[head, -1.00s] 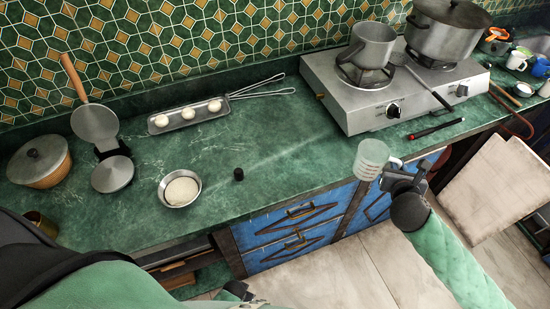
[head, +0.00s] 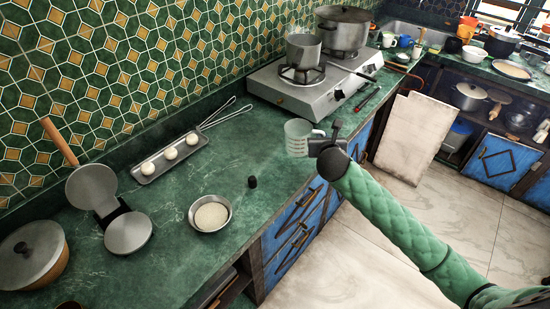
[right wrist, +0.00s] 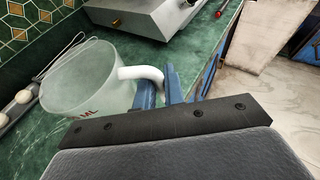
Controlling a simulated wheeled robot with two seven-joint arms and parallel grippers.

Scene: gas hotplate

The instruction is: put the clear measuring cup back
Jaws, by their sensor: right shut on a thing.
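The clear measuring cup (head: 298,138) with red markings is held upright by my right gripper (head: 322,144), over or near the front edge of the green counter. In the right wrist view, the blue fingers of the gripper (right wrist: 170,88) are shut on the white handle of the cup (right wrist: 85,85). The cup looks empty. I cannot tell whether its base touches the counter. My left gripper is not in view.
The steel hotplate (head: 305,92) with a saucepan (head: 303,52) and large pot (head: 343,30) stands behind. A flour bowl (head: 210,213), small black cap (head: 252,182), dough tray (head: 170,158) and tortilla press (head: 127,232) occupy the counter (head: 160,262). Bare counter lies between the cap and hotplate.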

